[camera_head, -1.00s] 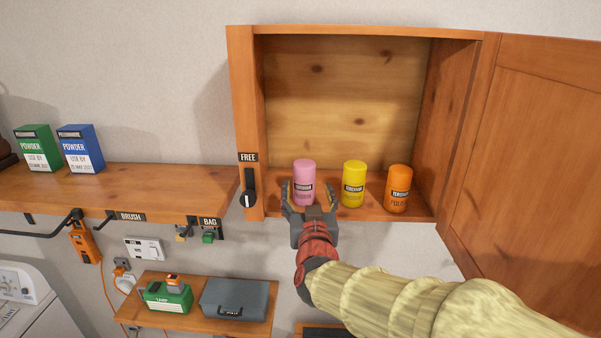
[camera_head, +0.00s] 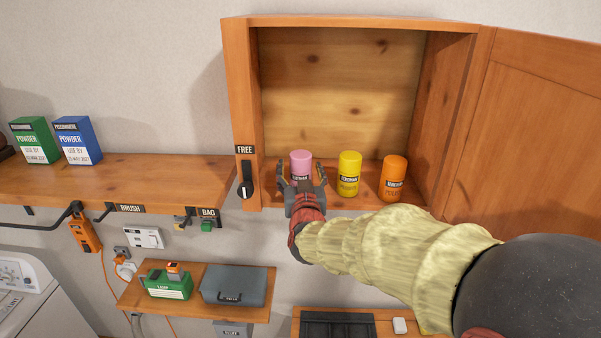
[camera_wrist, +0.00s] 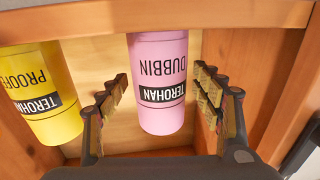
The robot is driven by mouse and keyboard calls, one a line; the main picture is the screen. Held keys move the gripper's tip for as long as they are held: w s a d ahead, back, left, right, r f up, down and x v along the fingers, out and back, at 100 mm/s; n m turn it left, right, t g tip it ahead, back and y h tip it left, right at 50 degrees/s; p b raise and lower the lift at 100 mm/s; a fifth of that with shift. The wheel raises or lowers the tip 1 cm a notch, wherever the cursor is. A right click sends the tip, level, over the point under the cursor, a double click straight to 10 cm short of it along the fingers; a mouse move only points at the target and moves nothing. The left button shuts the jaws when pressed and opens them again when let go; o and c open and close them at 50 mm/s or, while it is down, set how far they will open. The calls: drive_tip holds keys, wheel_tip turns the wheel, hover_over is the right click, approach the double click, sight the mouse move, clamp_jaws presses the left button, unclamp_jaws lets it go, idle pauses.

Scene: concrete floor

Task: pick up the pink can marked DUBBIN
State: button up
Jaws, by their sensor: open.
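The pink can (camera_head: 301,163) stands upright at the left end of the open wooden cabinet's floor. In the wrist view the pink can (camera_wrist: 160,75) shows upside down, marked DUBBIN and TEROHAN. My gripper (camera_head: 301,178) is open in front of it. In the wrist view the gripper's fingers (camera_wrist: 160,95) are on either side of the can's lower part, with a gap visible on both sides. My gripper hides the can's lower part in the head view.
A yellow can (camera_head: 349,175) stands right of the pink one, and an orange can (camera_head: 392,180) further right. The cabinet's left wall (camera_head: 246,110) is close to the pink can. The open door (camera_head: 530,130) hangs at the right.

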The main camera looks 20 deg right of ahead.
drive_tip(key=shift+c, duration=1)
drive_tip(key=c, duration=1.1)
drive_tip(key=shift+c, duration=0.7)
drive_tip(key=shift+r, duration=0.1)
